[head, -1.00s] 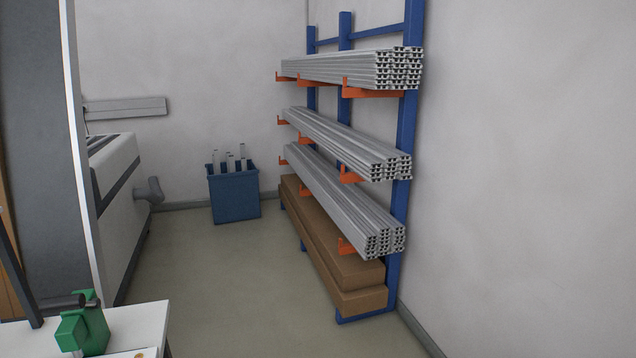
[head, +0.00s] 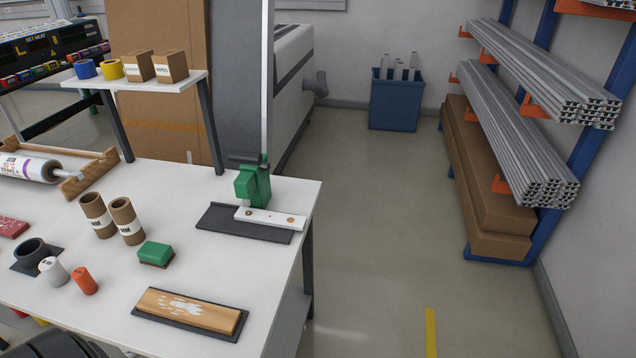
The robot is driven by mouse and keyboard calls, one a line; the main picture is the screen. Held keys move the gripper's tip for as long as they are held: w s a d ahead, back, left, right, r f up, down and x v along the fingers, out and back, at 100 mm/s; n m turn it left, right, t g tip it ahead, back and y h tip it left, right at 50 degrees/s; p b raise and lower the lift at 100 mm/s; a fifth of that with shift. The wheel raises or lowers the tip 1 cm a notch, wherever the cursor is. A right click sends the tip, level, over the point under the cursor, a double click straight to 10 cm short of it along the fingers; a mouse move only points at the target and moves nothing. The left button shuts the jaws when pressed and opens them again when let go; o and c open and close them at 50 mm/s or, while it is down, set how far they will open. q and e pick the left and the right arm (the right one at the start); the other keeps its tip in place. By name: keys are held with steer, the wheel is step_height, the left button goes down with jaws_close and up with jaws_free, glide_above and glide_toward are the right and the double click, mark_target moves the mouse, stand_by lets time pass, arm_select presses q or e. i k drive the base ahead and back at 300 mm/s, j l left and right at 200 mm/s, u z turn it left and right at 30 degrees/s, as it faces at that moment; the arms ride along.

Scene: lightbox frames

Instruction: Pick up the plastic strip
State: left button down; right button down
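A white strip (head: 271,217) with small brownish round spots near its ends looks like the plastic strip. It lies at the far right corner of the white workbench (head: 228,180), over a dark grey pad (head: 224,222). A green device (head: 253,187) stands at its left end, partly against it; I cannot tell if it grips the strip. Neither of my grippers is in view.
The bench also holds a wooden block (head: 188,309) on a dark tray, a green block (head: 156,254), cardboard tubes (head: 126,221), small cylinders and a film roll (head: 28,168). A raised shelf (head: 137,92) stands behind. Floor right of the bench is clear, up to the profile rack (head: 568,125).

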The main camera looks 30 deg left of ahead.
mark_target(266, 217)
steer(key=u, duration=1.25)
steer(key=i+l+z, duration=0.7)
steer(key=i, duration=0.3)
steer(key=i+z, duration=0.35)
steer(key=i, duration=0.15)
steer(key=i+l, duration=0.1)
steer(key=i, duration=0.95)
steer(key=i+l+u, duration=0.1)
steer(key=u, duration=0.35)
steer(key=i+l+u, duration=0.25)
steer(key=u, duration=0.2)
steer(key=i+l+u, duration=0.25)
steer(key=u, duration=0.2)
